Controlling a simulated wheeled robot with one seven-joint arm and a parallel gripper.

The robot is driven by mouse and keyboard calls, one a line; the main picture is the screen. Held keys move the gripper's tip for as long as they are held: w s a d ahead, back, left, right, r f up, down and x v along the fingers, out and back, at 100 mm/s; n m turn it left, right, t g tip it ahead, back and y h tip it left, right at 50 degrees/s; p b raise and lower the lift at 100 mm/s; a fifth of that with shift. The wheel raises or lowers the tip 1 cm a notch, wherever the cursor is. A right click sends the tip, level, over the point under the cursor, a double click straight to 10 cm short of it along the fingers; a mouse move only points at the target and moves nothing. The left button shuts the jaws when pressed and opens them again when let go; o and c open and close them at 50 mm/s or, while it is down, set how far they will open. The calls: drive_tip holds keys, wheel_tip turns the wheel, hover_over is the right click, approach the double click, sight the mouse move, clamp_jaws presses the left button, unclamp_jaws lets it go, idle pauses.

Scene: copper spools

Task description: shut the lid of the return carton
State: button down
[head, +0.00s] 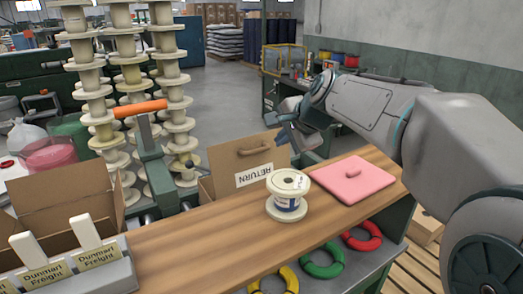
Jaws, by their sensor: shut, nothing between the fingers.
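The return carton (207,190) is brown cardboard and stands just beyond the back edge of the wooden bench. Its lid (222,160) stands raised, with a handle (254,150) and a white RETURN label (254,175) on the face towards me. The carton's inside is mostly hidden behind the bench and the spool. My gripper (296,148) is shut and empty. In the picture it is at the lid's upper right edge; I cannot tell whether it touches the lid.
A white spool (287,208) stands on the bench (205,240) in front of the carton, with a pink lidded pad (355,181) to its right. An orange-handled lever (140,109) and tall spool stacks (131,75) rise to the left. Another open carton (60,205) is at far left.

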sight(264, 150)
drive_tip(key=a+x, duration=0.1)
drive_tip(key=x, duration=0.8)
drive_tip(key=shift+s, duration=0.1)
drive_tip(key=shift+r+p, duration=0.1)
drive_tip(key=shift+p, duration=0.25)
